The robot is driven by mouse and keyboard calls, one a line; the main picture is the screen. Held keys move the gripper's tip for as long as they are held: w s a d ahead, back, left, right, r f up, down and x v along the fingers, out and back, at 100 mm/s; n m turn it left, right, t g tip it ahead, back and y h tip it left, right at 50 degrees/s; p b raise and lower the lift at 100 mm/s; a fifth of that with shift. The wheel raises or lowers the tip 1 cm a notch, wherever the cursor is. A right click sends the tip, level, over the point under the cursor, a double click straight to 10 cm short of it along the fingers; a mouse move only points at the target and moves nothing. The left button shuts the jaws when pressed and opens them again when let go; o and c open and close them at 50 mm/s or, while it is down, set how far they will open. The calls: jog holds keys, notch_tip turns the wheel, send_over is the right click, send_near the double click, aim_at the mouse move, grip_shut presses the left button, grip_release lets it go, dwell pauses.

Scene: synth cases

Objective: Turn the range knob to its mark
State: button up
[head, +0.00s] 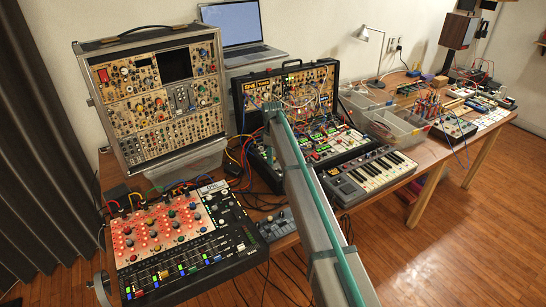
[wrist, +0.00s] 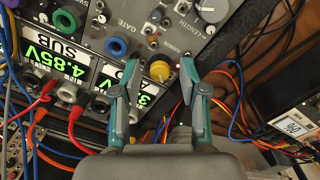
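A yellow knob (wrist: 160,70) with a grey surround sits near the lower edge of a grey module panel (wrist: 150,45) in the wrist view. A small label that seems to read RANGE is printed above and to its right. I cannot make out a mark. My gripper (wrist: 160,68) is open, with one teal finger on each side of the yellow knob. A gap shows between each fingertip and the knob. In the head view my arm reaches to the open black synth case (head: 238,92), and the fingertips are hidden there.
In the wrist view, green-lit displays (wrist: 68,68) and red plugs (wrist: 76,113) lie left of the fingers. Orange and blue cables (wrist: 235,105) hang at the right. In the head view a keyboard (head: 370,175) and a red-faced mixer (head: 165,230) flank my arm.

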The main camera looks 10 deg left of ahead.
jog(key=shift+r, duration=0.1)
notch_tip(320, 180, up, 12)
jog(key=shift+s, duration=0.2)
dwell(0.5)
jog(key=s+d+f+m+g+h+p, duration=0.1)
jog(key=s+d+f+m+p, duration=0.1)
jog(key=s+d+f, duration=0.3)
jog(key=s+d+f+m+g+h+p, duration=0.1)
jog(key=s+d+f+p, duration=0.3)
jog(key=s, duration=1)
jog(key=s+d+f+m+g+p, duration=0.2)
jog(key=s+d+f, duration=0.4)
jog(key=s+f, duration=0.3)
jog(key=shift+s+m+g+h+p, duration=0.35)
jog(key=shift+m+g+h+p, duration=0.05)
jog(key=shift+m, duration=0.2)
jog(key=s+d+f+m+g+y+b, duration=0.1)
jog(key=s+d+f+m+b, duration=0.15)
jog(key=s+d+f, duration=0.75)
jog(key=s+d+f+m+g+y+b, duration=0.1)
jog(key=s+f+m+b, duration=0.15)
jog(key=s+f, duration=1.45)
jog(key=s+d+f+m+b, duration=0.1)
jog(key=s+f+b, duration=0.1)
jog(key=s, duration=0.7)
jog(key=s+f+m+y+b, duration=0.1)
jog(key=s+f, duration=0.1)
jog(key=s, duration=0.7)
jog(key=shift+d+m+b, duration=0.35)
jog(key=shift+m+b, duration=0.05)
